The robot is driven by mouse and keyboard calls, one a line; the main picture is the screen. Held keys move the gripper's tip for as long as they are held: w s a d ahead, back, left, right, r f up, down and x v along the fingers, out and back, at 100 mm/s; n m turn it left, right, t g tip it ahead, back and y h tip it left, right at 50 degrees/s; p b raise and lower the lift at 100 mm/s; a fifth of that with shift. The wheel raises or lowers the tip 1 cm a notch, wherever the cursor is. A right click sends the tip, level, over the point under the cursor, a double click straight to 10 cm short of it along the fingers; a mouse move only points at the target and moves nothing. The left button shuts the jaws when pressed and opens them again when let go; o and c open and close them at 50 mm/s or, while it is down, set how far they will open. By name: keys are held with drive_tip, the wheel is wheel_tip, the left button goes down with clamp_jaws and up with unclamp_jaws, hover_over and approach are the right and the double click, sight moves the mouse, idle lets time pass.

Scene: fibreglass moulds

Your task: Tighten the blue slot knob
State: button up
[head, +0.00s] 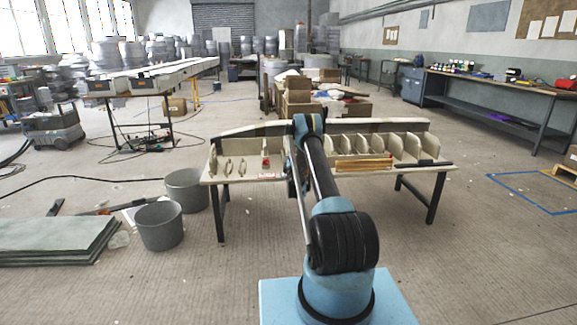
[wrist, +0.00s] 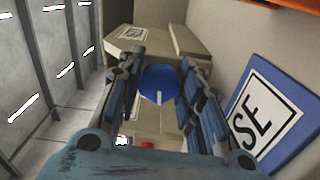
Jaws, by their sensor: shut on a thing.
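The blue slot knob (wrist: 158,77) is in the middle of the wrist view, a round blue disc with a short pale slot mark near its lower edge. My gripper (wrist: 161,86) has one finger on each side of the knob and is shut on it. The fingers hide the knob's sides. In the head view my arm covers the knob, and my gripper is mostly hidden behind the arm at the bench.
A blue-framed sign with the letters SE (wrist: 265,120) stands close on the right. A pale bench (head: 225,179) carries upright ribs and a small red item (head: 265,161). Grey buckets (head: 159,227) stand at its left. The floor at right is mostly clear.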

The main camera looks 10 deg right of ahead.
drive_tip(key=m, duration=0.4)
drive_tip(key=shift+d+f+m, duration=0.1)
drive_tip(key=shift+f+m, duration=0.05)
drive_tip(key=shift+m, duration=0.15)
drive_tip(key=m, duration=0.4)
drive_tip(key=shift+m, duration=0.3)
drive_tip(key=m, duration=0.4)
drive_tip(key=shift+a+m, duration=0.25)
drive_tip(key=shift+m, duration=0.05)
drive_tip(key=m, duration=0.4)
drive_tip(key=shift+a, duration=0.1)
drive_tip(key=m, duration=0.9)
drive_tip(key=shift+a+m, duration=0.1)
drive_tip(key=shift+m, duration=0.2)
drive_tip(key=m, duration=0.5)
drive_tip(key=shift+a, duration=0.1)
drive_tip(key=shift+a+m, duration=0.1)
drive_tip(key=shift+m, duration=2.1)
